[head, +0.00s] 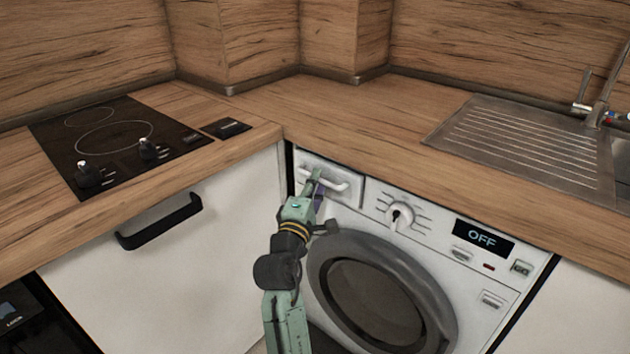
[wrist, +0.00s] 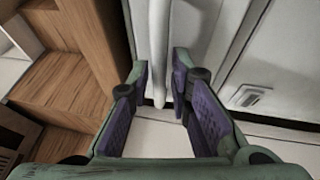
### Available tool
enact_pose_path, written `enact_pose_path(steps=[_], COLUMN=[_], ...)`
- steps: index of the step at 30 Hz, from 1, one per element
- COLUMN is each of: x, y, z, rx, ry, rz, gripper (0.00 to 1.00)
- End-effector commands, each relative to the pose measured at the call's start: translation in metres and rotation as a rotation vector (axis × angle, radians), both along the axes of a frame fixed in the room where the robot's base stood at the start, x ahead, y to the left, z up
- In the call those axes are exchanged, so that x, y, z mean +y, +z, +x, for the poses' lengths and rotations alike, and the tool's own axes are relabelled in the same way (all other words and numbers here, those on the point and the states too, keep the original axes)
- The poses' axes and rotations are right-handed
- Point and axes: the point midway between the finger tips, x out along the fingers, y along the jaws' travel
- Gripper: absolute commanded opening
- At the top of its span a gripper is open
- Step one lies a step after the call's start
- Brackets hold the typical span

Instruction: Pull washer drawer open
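The washer drawer (head: 353,192) is the white panel at the top left of the washing machine, and it looks flush with the front. Its white bar handle (head: 339,185) shows in the head view, partly covered by my gripper (head: 317,183). In the wrist view, the handle (wrist: 158,45) is a pale bar running down from the top edge. My gripper (wrist: 160,78) is open, with its purple-padded fingers on either side of the handle's lower end. Gaps show between the bar and both pads, so I see no firm hold.
The round washer door (head: 375,300), the dial (head: 400,215) and the OFF display (head: 483,238) lie right of the drawer. The wooden worktop (head: 370,125) overhangs above. A white cabinet with a black handle (head: 160,222) stands at left, close to the drawer's corner.

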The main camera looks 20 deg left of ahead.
Motion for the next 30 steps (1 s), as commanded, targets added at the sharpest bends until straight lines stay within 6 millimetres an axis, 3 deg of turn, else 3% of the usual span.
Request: enact_pose_path(steps=[7,16,30], x=[0.0000,0.0000,0.0000], y=[0.0005,0.0004,0.0004], z=[0.0008,0.0006,0.0005], rx=[-0.001,-0.001,-0.001], ry=[0.000,0.000,0.000], rz=[0.000,0.000,0.001], gripper=[0.19,0.00,0.00])
